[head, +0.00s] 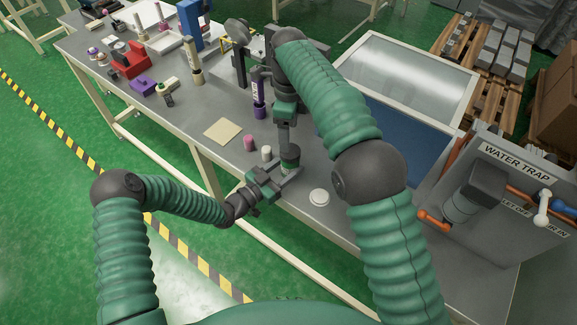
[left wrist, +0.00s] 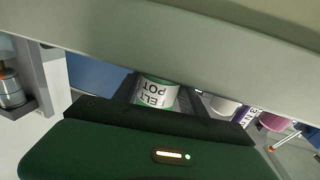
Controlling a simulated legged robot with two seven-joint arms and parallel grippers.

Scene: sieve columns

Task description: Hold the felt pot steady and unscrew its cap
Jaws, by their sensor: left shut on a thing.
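The felt pot (head: 289,168) stands on the grey bench in the head view, mostly hidden by my grippers. Its white label with green edging shows in the left wrist view (left wrist: 156,93), upside down, between the fingers. My left gripper (head: 284,175) is level and shut on the pot's body from the left. My right gripper (head: 287,142) points straight down over the pot's top. Its fingertips and the cap are too small and hidden to make out, so I cannot tell whether they grip the cap.
A white round disc (head: 319,197) lies right of the pot. A white cylinder (head: 266,153), a pink cup (head: 249,143) and a purple labelled bottle (head: 258,97) stand close behind. A beige square (head: 222,131) lies left. The water trap unit (head: 500,190) stands at the right.

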